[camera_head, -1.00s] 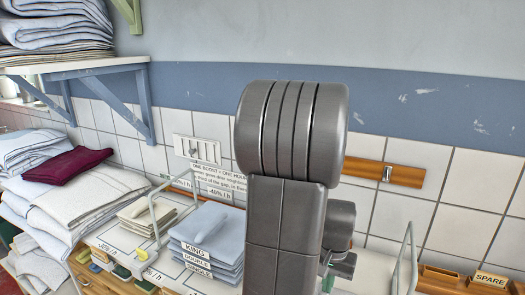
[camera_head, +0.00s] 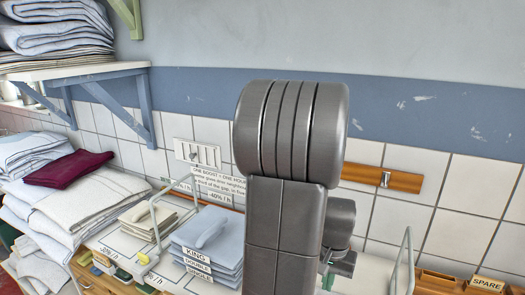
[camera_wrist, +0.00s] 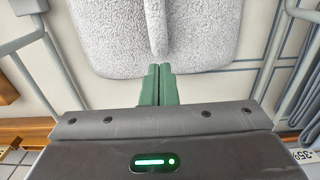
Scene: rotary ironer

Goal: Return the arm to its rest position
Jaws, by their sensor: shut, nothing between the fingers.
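My arm's grey links (camera_head: 285,200) stand upright in the middle of the head view and hide part of the counter and wall behind. My gripper (camera_wrist: 157,68) shows in the wrist view with its two green fingers side by side and nothing between them. The fingertips overlap the lower edge of a fluffy pale grey piece (camera_wrist: 215,35) with a seam or slit down its middle. I cannot tell whether they touch it. In the head view the fingers are mostly hidden behind my arm; only a bit of green shows at its lower right.
A blue folded stack (camera_head: 208,245) with KING, DOUBLE and SINGLE labels, a beige stack (camera_head: 148,222) and wire racks (camera_head: 408,260) stand on the counter. White linens with a dark red cloth (camera_head: 68,169) lie at left. A shelf (camera_head: 75,70) juts out above. A SPARE box (camera_head: 487,284) is at right.

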